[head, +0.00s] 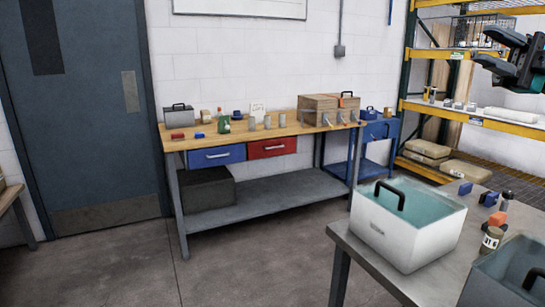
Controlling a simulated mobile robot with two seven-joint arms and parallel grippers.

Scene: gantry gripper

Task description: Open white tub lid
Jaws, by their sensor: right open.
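A white tub (400,240) stands near the left corner of the grey table at the lower right. Its top shows teal, and a black arched handle (390,194) stands at its left side. I cannot tell whether the teal is a see-through lid or the tub's inside. My right gripper (508,62) is at the upper right edge of the picture, open, well above and apart from the tub. Part of it is cut off by the picture's edge. My left gripper is not in view.
A second, grey tub (484,284) with a black handle is cut off at lower right. A brown jar (491,240) and small blue and orange items stand behind it. A wooden workbench (290,131) holds tools and boxes. Open floor (265,265) lies left of the grey table.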

